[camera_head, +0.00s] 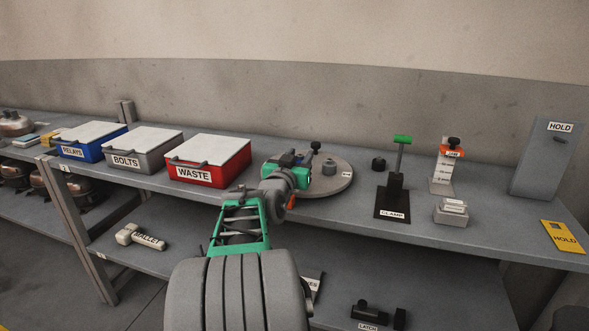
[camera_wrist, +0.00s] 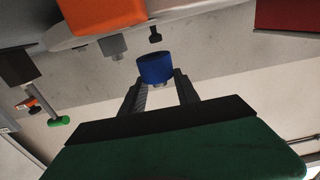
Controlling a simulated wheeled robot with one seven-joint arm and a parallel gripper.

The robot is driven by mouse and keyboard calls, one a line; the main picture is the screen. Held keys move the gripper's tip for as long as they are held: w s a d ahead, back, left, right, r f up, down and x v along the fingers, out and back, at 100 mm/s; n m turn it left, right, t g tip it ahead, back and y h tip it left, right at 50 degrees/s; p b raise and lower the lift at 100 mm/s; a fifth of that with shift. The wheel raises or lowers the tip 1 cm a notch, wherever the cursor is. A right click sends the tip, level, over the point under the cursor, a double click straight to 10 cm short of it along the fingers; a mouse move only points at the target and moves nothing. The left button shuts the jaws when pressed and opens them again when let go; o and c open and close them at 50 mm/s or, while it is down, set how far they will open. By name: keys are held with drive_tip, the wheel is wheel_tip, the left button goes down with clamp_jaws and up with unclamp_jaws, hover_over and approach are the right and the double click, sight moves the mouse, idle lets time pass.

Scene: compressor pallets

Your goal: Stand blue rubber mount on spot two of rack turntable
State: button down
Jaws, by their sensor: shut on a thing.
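My gripper (camera_wrist: 158,80) is shut on the blue rubber mount (camera_wrist: 154,68), which sits between the two fingertips in the wrist view. In the head view my gripper reaches over the grey round rack turntable (camera_head: 335,186), and my arm hides part of its near left side. I cannot make out the mount clearly there. The turntable also shows in the wrist view (camera_wrist: 75,41), upside down, with the mount apart from it. A black knob (camera_head: 315,146) and a grey block (camera_head: 329,167) stand on it. An orange thing (camera_head: 291,202) shows at its near edge. Spot markings cannot be read.
A red WASTE box (camera_head: 197,177) stands left of the turntable. Right of it are a small black piece (camera_head: 378,163), a clamp (camera_head: 395,190) with a green handle, and a gauge stand (camera_head: 442,180).

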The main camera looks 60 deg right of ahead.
wheel_tip(320, 180, down, 4)
drive_tip(key=shift+w+r+b, duration=0.15)
drive_tip(key=shift+r+b, duration=0.1)
drive_tip(key=shift+b, duration=0.5)
drive_tip(key=shift+s+d+r, duration=0.15)
drive_tip(key=shift+s, duration=0.05)
drive_tip(key=shift+f, duration=0.25)
drive_tip(key=c, duration=0.9)
unclamp_jaws()
drive_tip(key=shift+r, duration=0.1)
